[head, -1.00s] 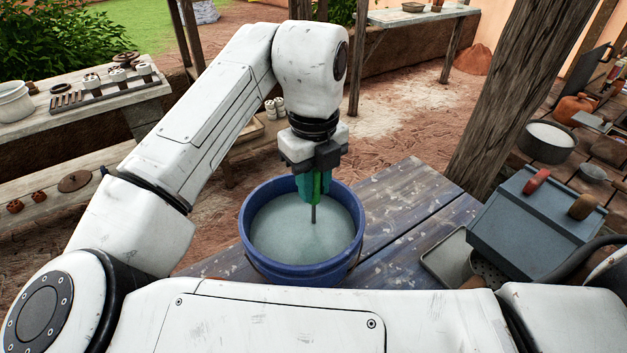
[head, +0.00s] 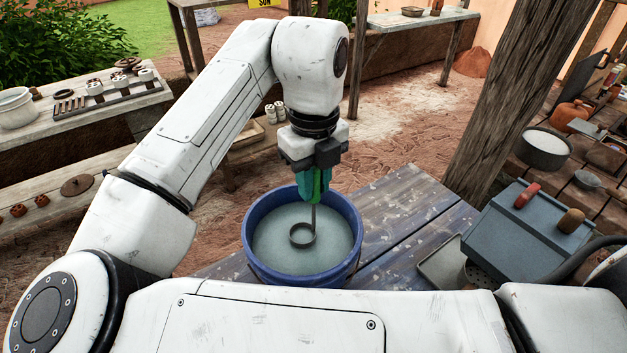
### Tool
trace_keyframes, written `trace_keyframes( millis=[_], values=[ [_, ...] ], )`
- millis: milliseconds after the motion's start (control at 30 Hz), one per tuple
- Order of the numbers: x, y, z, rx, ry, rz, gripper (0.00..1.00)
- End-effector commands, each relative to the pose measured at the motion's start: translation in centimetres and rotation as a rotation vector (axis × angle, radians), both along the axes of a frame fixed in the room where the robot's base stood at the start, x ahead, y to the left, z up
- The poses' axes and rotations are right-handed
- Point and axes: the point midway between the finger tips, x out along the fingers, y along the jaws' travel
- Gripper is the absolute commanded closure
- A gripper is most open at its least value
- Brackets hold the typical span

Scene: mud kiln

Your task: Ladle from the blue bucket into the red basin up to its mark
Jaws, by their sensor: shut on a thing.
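The blue bucket (head: 253,252) stands on weathered blue-grey planks and holds pale grey-green liquid (head: 275,247). My gripper (head: 314,176) is above the bucket's far right side, shut on the green handle of the ladle (head: 315,218). The ladle's thin stem runs down inside the bucket. Its round dark-rimmed cup shows near the liquid's surface; I cannot tell how full it is or whether it is clear of the liquid. I see no red basin in this view.
The plank table (head: 405,215) is clear right of the bucket. A grey-blue box (head: 520,240) and a tray (head: 440,262) lie farther right. A thick wooden post (head: 505,100) rises behind. A pot of white stuff (head: 544,145) stands on the right shelf.

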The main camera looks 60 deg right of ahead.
Motion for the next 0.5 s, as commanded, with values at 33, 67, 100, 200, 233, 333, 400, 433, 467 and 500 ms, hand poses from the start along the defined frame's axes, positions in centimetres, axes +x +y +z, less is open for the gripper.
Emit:
trace_keyframes(
  millis=[33,67,100,200,233,333,400,433,467,500],
  values=[
    [0.0,0.0,0.8,-0.001,0.0,0.0,1.0],
    [0.0,0.0,1.0,-0.001,0.0,0.0,1.0],
    [0.0,0.0,1.3,-0.001,0.0,0.0,1.0],
    [0.0,0.0,2.1,0.0,0.001,0.0,1.0],
    [0.0,0.0,2.3,0.0,0.001,0.0,1.0],
    [0.0,0.0,3.1,0.0,0.001,0.0,1.0],
    [0.0,0.0,3.7,0.0,0.001,0.0,1.0],
    [0.0,0.0,3.9,0.0,0.0,0.0,1.0],
    [0.0,0.0,4.1,0.0,0.0,0.0,1.0],
    [0.0,0.0,4.4,0.0,0.0,0.0,1.0]
  ],
)
